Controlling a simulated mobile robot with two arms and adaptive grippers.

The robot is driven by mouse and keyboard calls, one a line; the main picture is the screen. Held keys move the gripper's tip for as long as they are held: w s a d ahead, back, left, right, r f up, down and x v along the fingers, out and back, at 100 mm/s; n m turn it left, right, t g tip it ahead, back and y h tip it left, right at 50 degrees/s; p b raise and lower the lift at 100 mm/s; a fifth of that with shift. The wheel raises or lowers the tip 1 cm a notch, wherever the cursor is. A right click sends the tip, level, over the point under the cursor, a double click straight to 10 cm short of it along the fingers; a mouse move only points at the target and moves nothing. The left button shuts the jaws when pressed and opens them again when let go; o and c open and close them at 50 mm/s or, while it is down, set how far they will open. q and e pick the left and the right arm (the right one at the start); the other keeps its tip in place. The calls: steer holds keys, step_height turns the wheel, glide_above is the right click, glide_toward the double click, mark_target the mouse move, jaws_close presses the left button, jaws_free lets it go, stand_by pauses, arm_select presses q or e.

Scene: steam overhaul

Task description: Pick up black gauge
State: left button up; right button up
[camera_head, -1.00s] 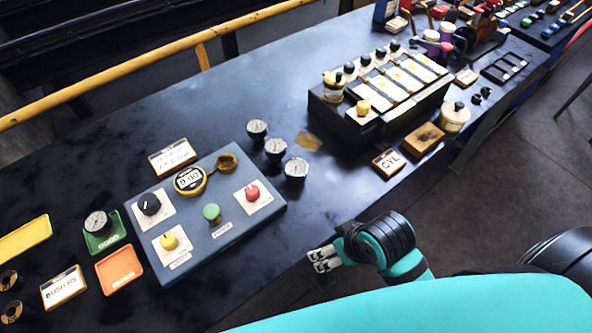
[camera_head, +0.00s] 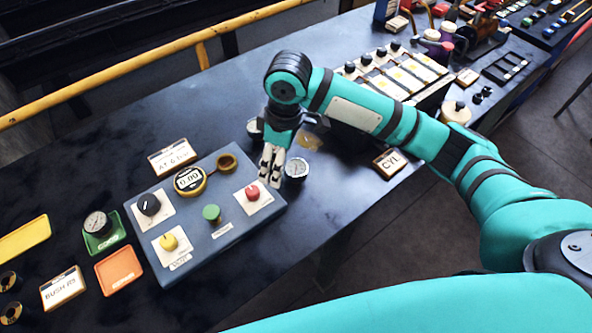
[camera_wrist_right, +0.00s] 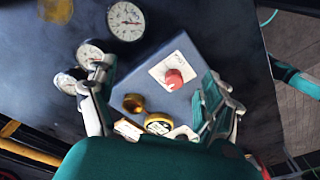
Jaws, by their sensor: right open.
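Small round gauges with white dials and dark rims stand in a row on the dark bench beside the blue-grey panel. The near one (camera_head: 296,169) is clear in the head view, the far one (camera_head: 252,127) is partly covered, and the middle one is hidden behind my right gripper (camera_head: 270,178). In the right wrist view three gauges show: the largest dial (camera_wrist_right: 126,21), a middle one (camera_wrist_right: 90,53) and a far one (camera_wrist_right: 67,83). My right gripper (camera_wrist_right: 163,100) is open and empty, one finger overlapping the middle gauge. Another gauge (camera_head: 97,223) sits on a green tray. My left gripper is out of view.
A red knob (camera_wrist_right: 174,79) lies between my fingers in the wrist view. A CYL sign (camera_head: 391,161) stands right.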

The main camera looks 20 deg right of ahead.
step_height(320, 180, up, 5)
steer(key=h, duration=0.1)
glide_above(297, 167)
steer(key=shift+m, duration=0.4)
steer(key=f+p, duration=0.1)
steer(key=f, duration=0.5)
steer(key=f+p, duration=0.1)
steer(key=f, duration=0.4)
steer(key=shift+a+f+p, duration=0.2)
steer(key=shift+f+p, duration=0.15)
steer(key=shift+f, duration=0.05)
step_height(297, 167, down, 4)
steer(key=shift+s+d+f+p, duration=0.1)
steer(key=shift+p, duration=0.8)
steer(key=shift+f, duration=0.5)
steer(key=c, duration=1.4)
